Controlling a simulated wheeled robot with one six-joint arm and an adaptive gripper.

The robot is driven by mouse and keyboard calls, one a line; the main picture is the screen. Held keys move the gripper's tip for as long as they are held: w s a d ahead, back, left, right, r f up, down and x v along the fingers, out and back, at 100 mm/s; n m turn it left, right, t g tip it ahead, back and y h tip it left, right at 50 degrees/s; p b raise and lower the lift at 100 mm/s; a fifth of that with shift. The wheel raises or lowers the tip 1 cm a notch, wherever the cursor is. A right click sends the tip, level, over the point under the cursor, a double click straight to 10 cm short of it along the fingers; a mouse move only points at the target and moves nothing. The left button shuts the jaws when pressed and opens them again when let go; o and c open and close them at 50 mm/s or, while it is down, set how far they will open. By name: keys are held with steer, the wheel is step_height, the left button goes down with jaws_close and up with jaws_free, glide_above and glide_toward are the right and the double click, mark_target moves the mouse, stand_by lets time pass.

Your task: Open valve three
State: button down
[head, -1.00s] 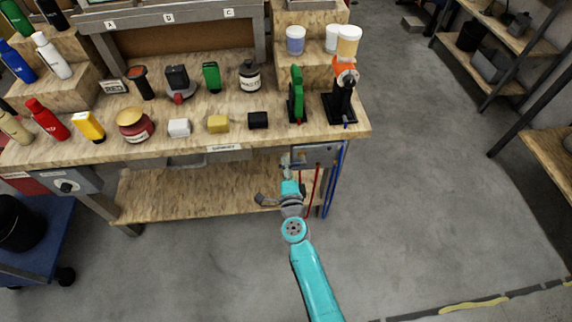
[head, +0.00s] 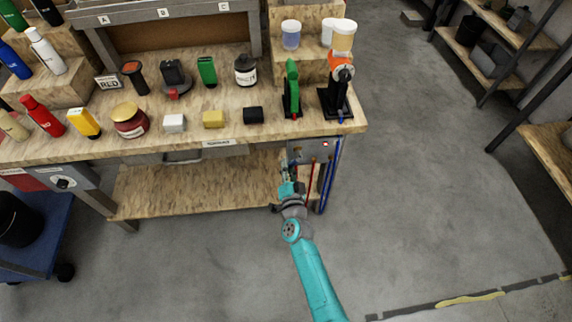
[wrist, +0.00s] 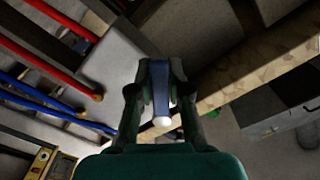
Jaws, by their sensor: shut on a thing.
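In the wrist view my gripper (wrist: 160,90) has its two dark fingers closed on either side of a narrow blue-grey handle (wrist: 159,72) with a pale round end. It looks like a valve lever; no number is readable on it. In the head view my gripper (head: 287,178) is at the grey panel (head: 311,151) under the right end of the workbench. The lever is too small and covered there to make out. Red pipes (wrist: 49,54) and blue pipes (wrist: 50,103) run to the left of the gripper in the wrist view.
The workbench (head: 190,143) carries several bottles, jars, blocks and tools above my arm. Its wooden lower shelf (head: 190,190) is left of my gripper. A blue cart (head: 40,240) stands at the left. The floor (head: 430,190) to the right is clear.

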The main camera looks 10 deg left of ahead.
steer(key=n, duration=0.1)
steer(key=d+f+n, duration=0.1)
steer(key=n, duration=0.1)
steer(key=shift+w+d, duration=0.15)
steer(key=shift+d, duration=0.1)
steer(key=shift+w+d+f+n, duration=0.15)
steer(key=shift+d+n, duration=0.15)
steer(key=shift+n, duration=0.45)
steer(key=shift+d+f+n, duration=0.1)
steer(key=shift+d+n, duration=0.15)
steer(key=shift+n, duration=0.5)
steer(key=c, duration=1.1)
jaws_free()
steer(key=v, duration=1.2)
steer(key=shift+r, duration=0.1)
